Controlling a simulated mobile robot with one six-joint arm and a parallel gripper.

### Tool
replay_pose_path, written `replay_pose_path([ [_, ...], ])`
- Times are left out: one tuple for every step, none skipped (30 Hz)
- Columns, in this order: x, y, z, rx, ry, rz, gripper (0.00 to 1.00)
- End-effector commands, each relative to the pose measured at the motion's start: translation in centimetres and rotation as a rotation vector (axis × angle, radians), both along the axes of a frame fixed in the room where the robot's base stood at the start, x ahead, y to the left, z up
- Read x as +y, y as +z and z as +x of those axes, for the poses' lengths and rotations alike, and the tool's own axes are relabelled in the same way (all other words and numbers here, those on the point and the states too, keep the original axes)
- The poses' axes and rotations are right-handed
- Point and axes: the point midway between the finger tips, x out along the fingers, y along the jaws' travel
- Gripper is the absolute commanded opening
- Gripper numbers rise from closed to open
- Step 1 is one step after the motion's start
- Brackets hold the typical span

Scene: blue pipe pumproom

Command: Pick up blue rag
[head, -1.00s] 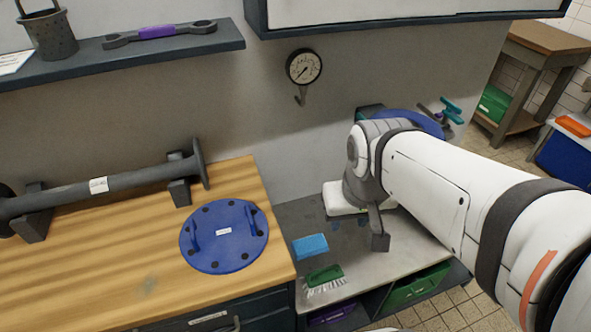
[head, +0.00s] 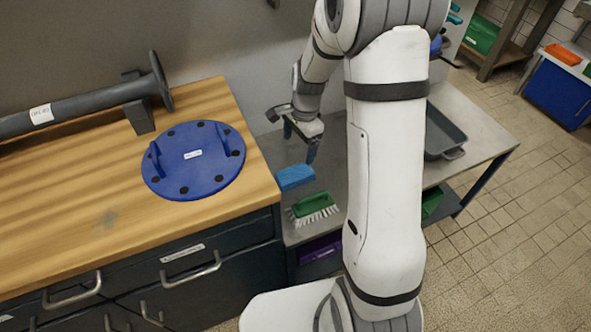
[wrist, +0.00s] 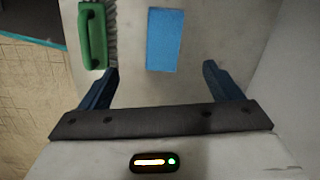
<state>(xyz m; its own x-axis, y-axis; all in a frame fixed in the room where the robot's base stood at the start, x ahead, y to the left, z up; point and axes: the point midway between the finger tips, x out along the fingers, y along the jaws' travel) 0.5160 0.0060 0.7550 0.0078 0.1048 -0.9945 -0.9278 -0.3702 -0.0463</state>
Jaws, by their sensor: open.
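The blue rag (head: 295,177) is a flat, light-blue rectangle on the grey bench, just right of the wooden worktop. In the wrist view the rag (wrist: 166,40) lies ahead of the fingertips, between their lines, and is not touched. My gripper (head: 300,144) points down above the bench, just behind the rag in the head view. Its two dark-blue fingers stand wide apart in the wrist view (wrist: 161,72), open and empty.
A green brush (head: 314,206) lies close in front of the rag, beside the left finger's line in the wrist view. A blue round flange (head: 194,178) lies on the wooden worktop (head: 100,228). A grey tray (head: 440,130) stands on the bench to the right.

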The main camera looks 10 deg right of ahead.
Motion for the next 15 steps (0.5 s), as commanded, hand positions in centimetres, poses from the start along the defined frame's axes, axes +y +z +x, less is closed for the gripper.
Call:
replay_pose_path([
  [-0.1,-2.6,0.7,0.019,-0.051,0.005,0.85],
  [-0.2,-3.5,0.9,0.027,-0.079,0.006,0.85],
  [-0.2,-4.5,1.3,0.035,-0.110,0.008,0.85],
  [-0.3,-5.0,1.5,0.040,-0.128,0.009,0.85],
  [-0.3,-5.5,1.7,0.044,-0.145,0.010,0.85],
  [-0.3,-6.0,1.8,0.047,-0.162,0.011,0.85],
  [-0.3,-6.4,1.9,0.050,-0.172,0.011,0.85],
  [-0.3,-6.7,2.0,0.052,-0.178,0.012,0.85],
  [-0.3,-7.1,2.0,0.054,-0.184,0.012,0.85],
  [-0.2,-7.4,2.0,0.055,-0.187,0.012,0.85],
  [-0.2,-7.8,2.0,0.056,-0.188,0.013,0.85],
  [-0.1,-8.2,2.0,0.056,-0.188,0.012,0.85],
  [-0.1,-8.6,1.9,0.056,-0.188,0.012,0.85],
  [-0.1,-8.9,1.9,0.056,-0.187,0.013,0.85],
  [0.0,-9.2,1.9,0.055,-0.187,0.012,0.85],
])
